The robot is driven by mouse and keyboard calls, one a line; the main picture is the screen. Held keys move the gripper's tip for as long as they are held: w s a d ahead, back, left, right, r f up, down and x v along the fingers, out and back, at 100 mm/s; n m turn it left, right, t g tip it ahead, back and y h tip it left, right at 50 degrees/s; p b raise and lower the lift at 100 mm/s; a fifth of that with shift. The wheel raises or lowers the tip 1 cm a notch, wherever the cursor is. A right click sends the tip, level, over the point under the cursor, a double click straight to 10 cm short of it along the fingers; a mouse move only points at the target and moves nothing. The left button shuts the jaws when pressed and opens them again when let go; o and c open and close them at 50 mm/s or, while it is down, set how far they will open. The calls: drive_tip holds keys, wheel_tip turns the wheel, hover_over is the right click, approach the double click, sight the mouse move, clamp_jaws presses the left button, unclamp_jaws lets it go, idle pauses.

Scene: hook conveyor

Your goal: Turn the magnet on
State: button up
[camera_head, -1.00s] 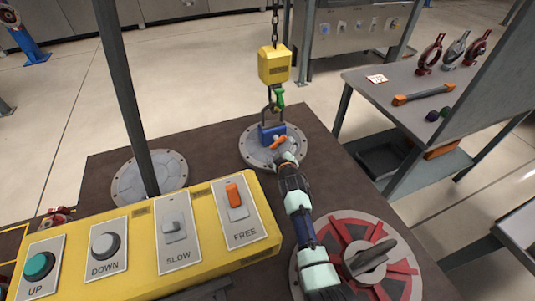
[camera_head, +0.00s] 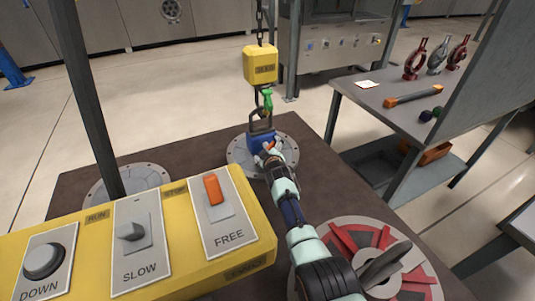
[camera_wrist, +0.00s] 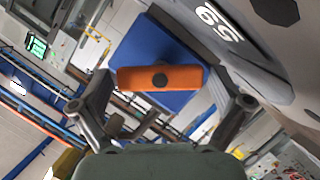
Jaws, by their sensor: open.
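The magnet is a blue block (camera_head: 258,139) on a round grey plate, hanging under the yellow hoist block (camera_head: 260,64) by a hook with a green latch (camera_head: 267,99). Its orange lever (camera_wrist: 160,77) lies across the blue face in the wrist view. My gripper (camera_head: 271,152) is at the magnet's near side and partly hides the lever in the head view. In the wrist view my gripper (camera_wrist: 161,104) is open, with one finger off each end of the lever. I see no clear contact with the lever.
A yellow control box (camera_head: 130,243) with buttons and switches stands at the front left. A red and grey rotary dial (camera_head: 370,262) lies right of my arm. A grey post (camera_head: 97,100) rises at left. A grey table (camera_head: 385,95) with tools stands at right.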

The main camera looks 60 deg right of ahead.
sight(268, 147)
drive_tip(key=shift+c, duration=0.3)
drive_tip(key=c, duration=1)
drive_tip(key=shift+r+m+p, duration=0.2)
drive_tip(key=shift+m+p, duration=0.1)
drive_tip(key=shift+p, duration=0.3)
drive_tip(key=shift+f+m+y, duration=0.2)
drive_tip(key=shift+m+y, duration=0.4)
drive_tip(key=shift+m, duration=0.1)
drive_tip(key=o, duration=1.1)
drive_tip(key=shift+c, duration=0.2)
drive_tip(key=shift+r, duration=0.15)
wheel_tip(268, 147, up, 10)
drive_tip(key=shift+s+f, duration=0.1)
drive_tip(key=shift+f, duration=0.05)
